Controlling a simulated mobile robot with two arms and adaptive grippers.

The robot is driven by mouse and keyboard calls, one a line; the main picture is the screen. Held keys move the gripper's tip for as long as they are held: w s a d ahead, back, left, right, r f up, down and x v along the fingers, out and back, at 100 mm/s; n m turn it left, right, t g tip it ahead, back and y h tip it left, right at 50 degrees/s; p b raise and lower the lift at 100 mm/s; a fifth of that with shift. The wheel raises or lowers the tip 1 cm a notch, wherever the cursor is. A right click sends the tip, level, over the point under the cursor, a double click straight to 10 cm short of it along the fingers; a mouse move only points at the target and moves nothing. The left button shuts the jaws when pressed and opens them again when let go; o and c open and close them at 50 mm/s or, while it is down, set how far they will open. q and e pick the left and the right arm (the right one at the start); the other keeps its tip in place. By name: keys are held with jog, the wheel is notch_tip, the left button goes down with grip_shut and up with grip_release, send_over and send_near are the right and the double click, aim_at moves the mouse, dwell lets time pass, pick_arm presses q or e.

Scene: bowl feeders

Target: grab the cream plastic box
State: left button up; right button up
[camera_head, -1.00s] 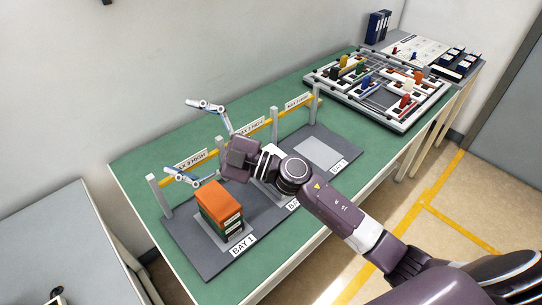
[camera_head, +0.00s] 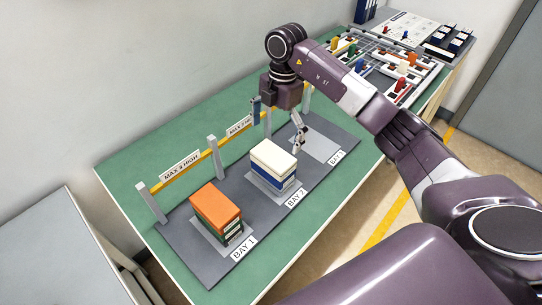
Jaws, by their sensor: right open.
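The cream plastic box (camera_head: 273,156) lies on top of a stack in BAY 2, over a blue box (camera_head: 272,180) with a pale band between them. My right gripper (camera_head: 278,123) points down from above, just behind the cream box and a little to its right in the picture. Its fingers are spread wide, with one by the yellow rail and one over the BAY 3 side. Nothing is between them, and no contact with the cream box shows. My left gripper is not in view.
An orange box (camera_head: 215,203) tops a stack in BAY 1. BAY 3's pad (camera_head: 318,148) looks empty. A yellow rail (camera_head: 181,176) on grey posts, with height signs, runs behind the bays. A rack of coloured parts (camera_head: 385,65) stands at the table's far end.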

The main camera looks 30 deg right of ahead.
aim_at(273, 154)
jog(key=f+p, duration=0.1)
jog(key=f, duration=0.1)
jog(key=f+p, duration=0.1)
jog(key=f, duration=0.1)
jog(key=s+a+f+p, duration=0.1)
jog(key=f, duration=0.1)
jog(key=shift+f, duration=0.7)
jog(key=shift+w, duration=0.1)
jog(key=c, duration=1.2)
jog(key=shift+o, duration=0.2)
jog(key=shift+r, duration=0.1)
